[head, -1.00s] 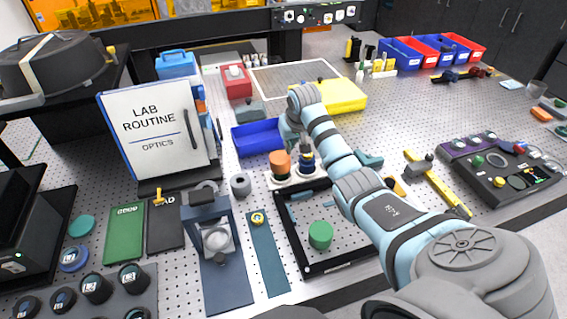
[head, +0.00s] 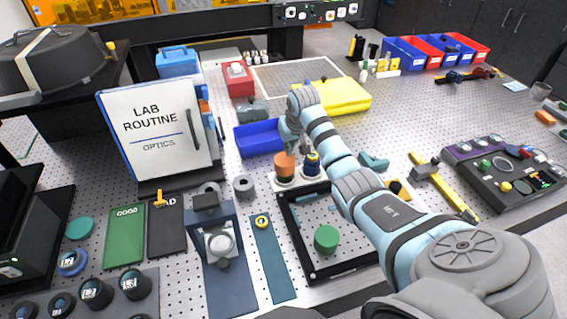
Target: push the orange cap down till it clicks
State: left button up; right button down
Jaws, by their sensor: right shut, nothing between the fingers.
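The orange cap (head: 284,159) sits upright on a white base (head: 286,183) near the middle of the head view. A dark blue bottle with a yellow band (head: 312,164) stands just to its right. My right gripper (head: 291,149) points down at the top of the orange cap, with its fingers shut and empty. The fingertips are small and partly merge with what is behind them. I cannot tell whether they touch the cap. My left gripper is not in view.
A blue bin (head: 258,138) lies behind and left of the cap. A black-framed tray (head: 300,262) with a green knob (head: 326,239) lies in front. The whiteboard sign (head: 158,135) stands further left.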

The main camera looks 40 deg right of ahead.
aim_at(285, 164)
jog(key=shift+s+r, duration=0.15)
jog(key=shift+s, duration=0.05)
jog(key=shift+w+f, duration=0.1)
jog(key=shift+f, duration=0.1)
jog(key=shift+f+b, duration=0.4)
jog(key=shift+f, duration=0.7)
jog(key=shift+s+a, duration=0.1)
jog(key=shift+s, duration=0.1)
jog(key=shift+f, duration=0.1)
